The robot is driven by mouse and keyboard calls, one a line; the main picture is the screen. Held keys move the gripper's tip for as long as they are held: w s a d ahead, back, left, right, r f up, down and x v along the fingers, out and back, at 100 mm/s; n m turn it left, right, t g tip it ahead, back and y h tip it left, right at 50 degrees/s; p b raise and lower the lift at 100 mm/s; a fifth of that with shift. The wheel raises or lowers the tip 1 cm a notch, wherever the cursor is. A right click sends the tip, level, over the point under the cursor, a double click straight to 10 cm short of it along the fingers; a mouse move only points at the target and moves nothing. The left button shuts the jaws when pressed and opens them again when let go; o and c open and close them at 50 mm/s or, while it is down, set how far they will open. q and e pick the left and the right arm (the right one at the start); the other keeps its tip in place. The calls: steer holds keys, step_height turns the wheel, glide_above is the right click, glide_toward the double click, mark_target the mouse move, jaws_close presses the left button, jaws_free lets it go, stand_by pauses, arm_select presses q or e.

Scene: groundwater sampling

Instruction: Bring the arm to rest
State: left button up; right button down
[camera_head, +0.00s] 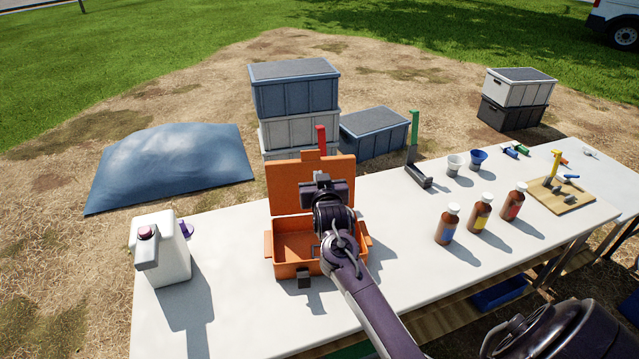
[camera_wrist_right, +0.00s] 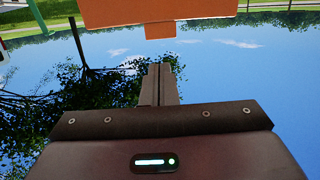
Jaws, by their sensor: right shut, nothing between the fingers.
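My right arm reaches in from the bottom right over the orange case (camera_head: 289,268), which stands open on the table. My right gripper (camera_head: 322,178) is in front of the case's raised lid and above its tray. In the right wrist view its two fingers (camera_wrist_right: 158,84) are together with nothing between them. The orange lid (camera_wrist_right: 160,14) shows at the top of that view, beyond the fingertips, with sky and trees around it. The arm hides part of the case's inside. My left gripper is not in view.
A white jug (camera_head: 170,252) stands left of the case on the white table (camera_head: 420,270). To the right are several brown bottles, including one with a blue label (camera_head: 447,226), a green-handled stand (camera_head: 413,150), two cups and a wooden board (camera_head: 548,197). Crates stand behind the table.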

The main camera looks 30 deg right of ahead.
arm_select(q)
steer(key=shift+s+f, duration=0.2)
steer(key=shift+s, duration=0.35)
arm_select(e)
steer(key=shift+s+a, duration=0.15)
steer(key=shift+s, duration=0.2)
